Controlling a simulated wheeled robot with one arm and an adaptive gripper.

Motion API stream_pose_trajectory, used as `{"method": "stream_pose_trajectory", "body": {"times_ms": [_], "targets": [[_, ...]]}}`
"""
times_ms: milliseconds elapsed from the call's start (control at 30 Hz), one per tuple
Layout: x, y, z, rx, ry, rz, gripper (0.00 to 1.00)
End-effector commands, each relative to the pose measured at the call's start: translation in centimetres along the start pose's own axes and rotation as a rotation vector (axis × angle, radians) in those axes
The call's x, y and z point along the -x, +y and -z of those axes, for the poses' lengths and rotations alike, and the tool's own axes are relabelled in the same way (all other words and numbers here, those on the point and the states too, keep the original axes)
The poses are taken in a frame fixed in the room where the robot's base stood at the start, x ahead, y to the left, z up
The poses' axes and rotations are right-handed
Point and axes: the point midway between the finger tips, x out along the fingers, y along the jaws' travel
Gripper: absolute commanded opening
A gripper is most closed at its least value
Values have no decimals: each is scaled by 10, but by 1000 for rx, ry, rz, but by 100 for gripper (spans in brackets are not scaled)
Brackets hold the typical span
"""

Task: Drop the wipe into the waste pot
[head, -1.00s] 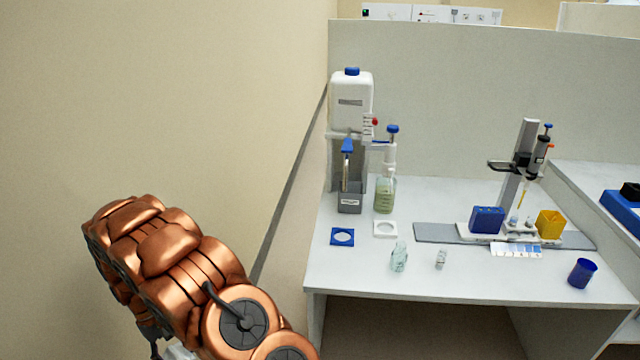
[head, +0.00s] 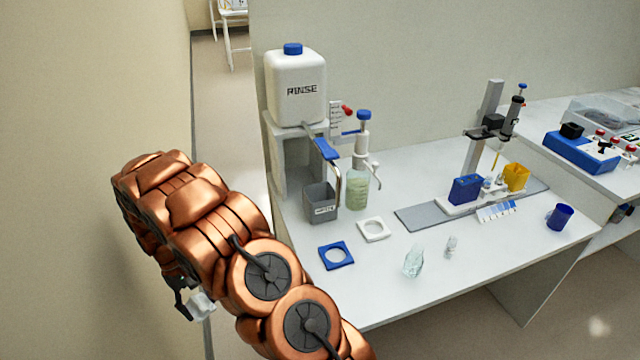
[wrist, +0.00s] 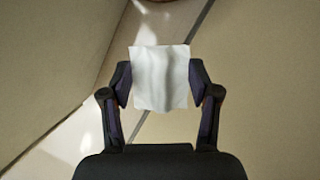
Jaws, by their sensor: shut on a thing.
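My gripper (wrist: 160,90) is shut on the white wipe (wrist: 160,65), a thin sheet pinched between both fingertips in the wrist view. In the head view the gripper (head: 187,301) hangs low at the left, off the bench, with part of the wipe (head: 202,306) showing beside it. The waste pot (head: 321,207) is a grey square pot with a small label, upright at the bench's left end below the rinse tank's spout. The wipe is well left of the pot and apart from it.
The white rinse tank (head: 296,88) stands on a stand behind the pot. A pump bottle (head: 358,191), a blue square ring (head: 337,256), a white ring (head: 374,230) and a clear glass bottle (head: 413,262) are nearby. A wall (head: 70,110) runs close along the left.

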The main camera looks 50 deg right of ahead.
Motion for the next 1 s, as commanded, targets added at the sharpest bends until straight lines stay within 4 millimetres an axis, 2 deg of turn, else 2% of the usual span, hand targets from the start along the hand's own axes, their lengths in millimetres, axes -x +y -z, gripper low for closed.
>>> {"method": "stream_pose_trajectory", "body": {"times_ms": [133, 267, 367, 533, 667, 800, 900, 1000], "targets": [[8, 16, 20, 89, 9, -38, 39], [21, 47, 42, 214, 9, -91, 39], [33, 76, 58, 324, 6, -138, 39], [60, 138, 82, 524, 9, -224, 39], [80, 191, 90, 667, 4, -284, 39], [101, 246, 89, 795, 5, -339, 39], [111, 278, 83, 864, 2, -367, 39], [120, 303, 76, 909, 2, -385, 39]]}}
